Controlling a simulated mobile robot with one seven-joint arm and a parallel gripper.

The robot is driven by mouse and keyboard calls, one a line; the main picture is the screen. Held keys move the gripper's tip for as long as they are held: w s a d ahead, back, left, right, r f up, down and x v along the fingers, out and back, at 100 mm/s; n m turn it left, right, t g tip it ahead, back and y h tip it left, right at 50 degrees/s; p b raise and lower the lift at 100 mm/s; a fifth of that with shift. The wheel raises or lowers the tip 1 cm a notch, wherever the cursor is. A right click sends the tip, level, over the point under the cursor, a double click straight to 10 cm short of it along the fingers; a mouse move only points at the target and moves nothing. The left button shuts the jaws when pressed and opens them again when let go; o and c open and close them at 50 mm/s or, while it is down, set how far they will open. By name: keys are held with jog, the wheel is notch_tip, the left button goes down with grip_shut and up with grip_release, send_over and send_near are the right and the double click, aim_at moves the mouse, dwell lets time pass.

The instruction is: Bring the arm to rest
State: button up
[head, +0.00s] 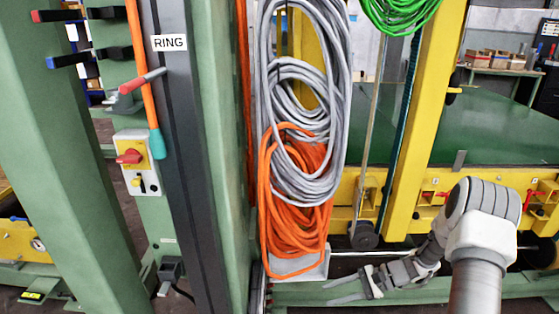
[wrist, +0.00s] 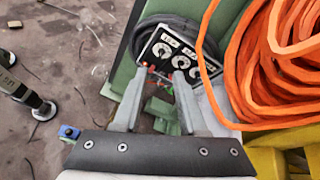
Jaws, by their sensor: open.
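My arm (head: 478,240) reaches in from the lower right of the head view, bent at a grey and white joint. My gripper (head: 338,291) points left, low down, near the green base beam and below the hanging cables. In the wrist view my gripper (wrist: 158,78) has its two fingers apart with nothing held between them. Beyond the fingertips is a black and white panel (wrist: 178,52) with round dials. I cannot tell whether the fingers touch anything.
Grey cable coils (head: 305,100) and an orange coil (head: 292,210) hang left of my arm; the orange coil (wrist: 270,70) is close right of the gripper in the wrist view. Green columns (head: 65,150) stand left. A red-handled switch (head: 130,157) sits beneath the RING label (head: 169,43).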

jog(key=s+a+r+n+g+h, duration=0.1)
jog(key=s+r+n+h, duration=0.25)
jog(key=r, duration=0.75)
jog(key=s+a+r+n+h, duration=0.2)
jog(key=s+r+n+h, duration=0.15)
jog(key=r, duration=0.65)
jog(key=s+d+r+n+t+h, duration=0.1)
jog(key=s+r+n+t+h, duration=0.45)
jog(key=s+r, duration=0.8)
notch_tip(320, 180, up, 18)
jog(key=s+p, duration=0.2)
jog(key=p, duration=1.7)
jog(key=shift+d+n, duration=0.15)
jog(key=shift+n, duration=0.3)
